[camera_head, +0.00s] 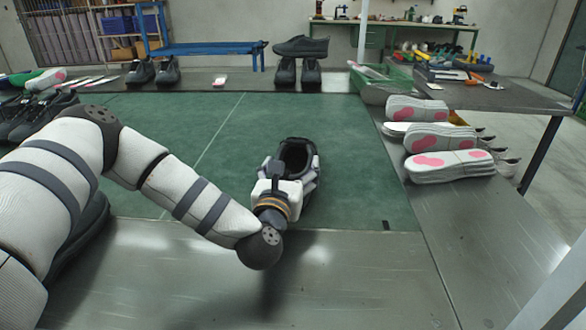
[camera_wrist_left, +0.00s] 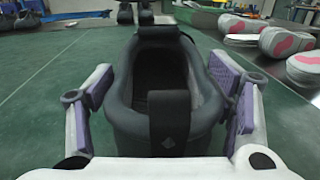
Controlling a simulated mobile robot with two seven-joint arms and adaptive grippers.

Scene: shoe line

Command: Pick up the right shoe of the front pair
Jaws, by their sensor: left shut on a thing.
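A black shoe (camera_head: 296,156) is on the green mat (camera_head: 345,150) in the head view, its dark opening facing up. My left gripper (camera_head: 288,180) is at its near end, with fingers along both sides. I cannot tell whether the sole touches the mat. Another dark shoe (camera_head: 85,235) is at the left, partly hidden behind my left arm. My right gripper is out of view.
White soles with pink patches (camera_head: 440,137) are stacked along the right edge. Dark shoes (camera_head: 153,70) stand at the back, and one shoe (camera_head: 301,46) lies across a pair (camera_head: 298,72). More dark shoes (camera_head: 35,112) are at far left. The mat around the held shoe is clear.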

